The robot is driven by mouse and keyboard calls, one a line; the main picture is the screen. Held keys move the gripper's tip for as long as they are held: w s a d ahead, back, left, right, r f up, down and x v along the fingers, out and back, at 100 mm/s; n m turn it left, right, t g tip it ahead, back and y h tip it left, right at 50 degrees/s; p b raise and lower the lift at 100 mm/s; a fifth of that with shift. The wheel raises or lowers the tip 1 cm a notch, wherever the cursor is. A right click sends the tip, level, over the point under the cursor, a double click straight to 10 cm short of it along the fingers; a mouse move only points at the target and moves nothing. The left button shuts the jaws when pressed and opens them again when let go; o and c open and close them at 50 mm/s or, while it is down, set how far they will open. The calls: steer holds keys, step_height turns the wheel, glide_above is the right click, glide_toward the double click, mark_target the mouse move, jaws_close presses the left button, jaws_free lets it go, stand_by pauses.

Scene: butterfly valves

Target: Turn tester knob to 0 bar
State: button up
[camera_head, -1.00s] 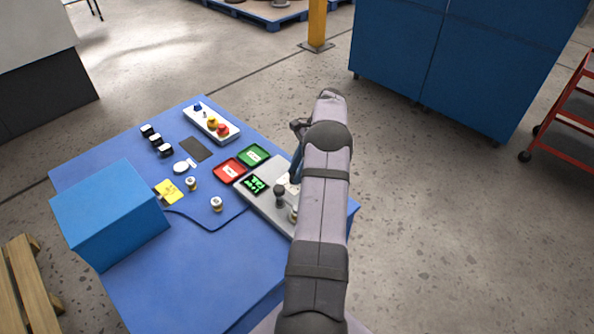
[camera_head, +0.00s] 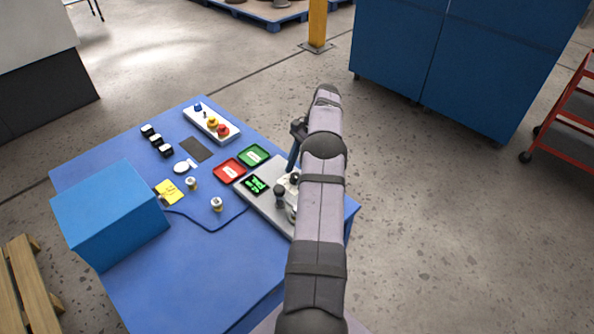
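The tester is a grey panel (camera_head: 262,208) at the right end of the blue bench, with a lit green display (camera_head: 257,185) whose digits are too small to read. A dark upright knob (camera_head: 280,191) stands on the panel, right of the display. Pale metallic parts show beside it, partly covered by my arm. My arm reaches over the panel's right side. Its dark wrist (camera_head: 298,130) shows left of the arm, above the panel's far end. My gripper's fingers cannot be made out, so whether they touch the knob is unclear.
On the blue bench (camera_head: 180,285) are a red tray (camera_head: 229,170), a green tray (camera_head: 254,155), a blue box (camera_head: 110,212), a yellow note (camera_head: 168,190) and small fittings. A white button box (camera_head: 211,124) stands at the back.

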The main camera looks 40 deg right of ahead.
mark_target(295, 174)
stand_by(0.3)
step_height(295, 174, up, 10)
steer(key=b, duration=0.1)
stand_by(0.5)
stand_by(0.3)
steer(key=w+a+r+n+g+h, duration=0.15)
steer(key=a+n, duration=0.75)
steer(key=a, duration=1.2)
steer(key=s+a+f+n+h, duration=0.1)
steer(key=s+a+f+n, duration=0.1)
steer(key=s+a+n, duration=0.3)
steer(key=s+a+f+n+h, duration=0.2)
steer(key=s+a+n, duration=0.4)
steer(key=s+a, duration=0.4)
steer(key=s+f, duration=0.1)
steer(key=s, duration=0.2)
steer(key=shift+s+a+f+t, duration=0.15)
steer(key=shift+s+a+t, duration=0.1)
steer(key=shift+t, duration=0.1)
